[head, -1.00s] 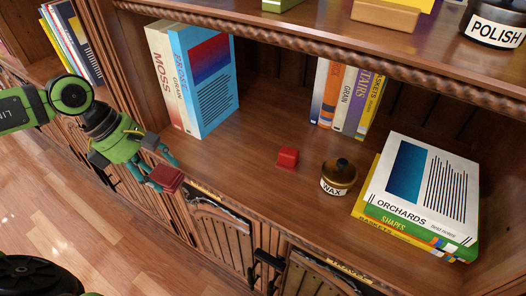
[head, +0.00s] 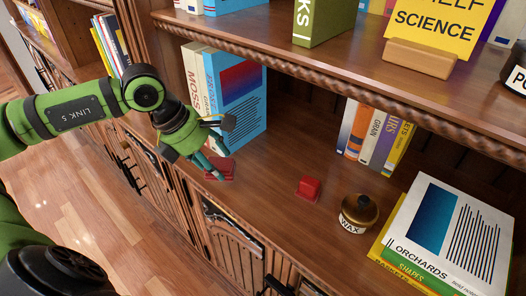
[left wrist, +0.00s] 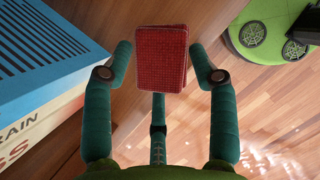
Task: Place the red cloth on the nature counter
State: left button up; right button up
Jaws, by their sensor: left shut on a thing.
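The red cloth (left wrist: 161,58) is a folded, woven-looking square between the teal fingers of my left gripper (left wrist: 161,78) in the left wrist view. In the head view my left gripper (head: 213,150) is shut on the cloth (head: 219,170), at the front edge of the wooden counter (head: 265,205), in front of the MOSS book. I cannot tell whether the cloth touches the counter. My right gripper is not in view.
A small red object (head: 308,188) and a WAX jar (head: 358,213) stand on the counter. Stacked books, ORCHARDS (head: 450,235) on top, lie right. Upright books (head: 235,95) stand behind my gripper. A shelf (head: 330,65) overhangs the counter. Bare wood lies between the cloth and red object.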

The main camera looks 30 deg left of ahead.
aim_at(232, 159)
pick_arm(q)
jog(key=shift+w+d+r+p, duration=0.25)
jog(key=shift+w+d+p, duration=0.1)
jog(key=w+d+p, duration=0.2)
jog(key=shift+w+r, duration=0.1)
jog(key=shift+w, duration=0.2)
jog(key=w+d+p, duration=0.1)
jog(key=w, duration=0.1)
jog(key=w+d+p, duration=0.1)
jog(key=d, duration=0.1)
jog(key=w+d+p, duration=0.1)
jog(key=w, duration=0.1)
jog(key=shift+w+d+f, duration=0.2)
jog(key=shift+w+d, duration=0.05)
jog(key=shift+w, duration=0.1)
jog(key=shift+w+d+f, duration=0.1)
jog(key=shift+f, duration=0.05)
notch_tip(232, 159, down, 3)
jog(key=shift+p, duration=0.6)
jog(key=shift+f, duration=0.25)
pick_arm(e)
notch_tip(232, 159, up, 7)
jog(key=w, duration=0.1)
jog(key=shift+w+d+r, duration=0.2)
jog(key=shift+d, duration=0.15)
pick_arm(q)
jog(key=o, duration=1.1)
jog(key=shift+o, duration=0.2)
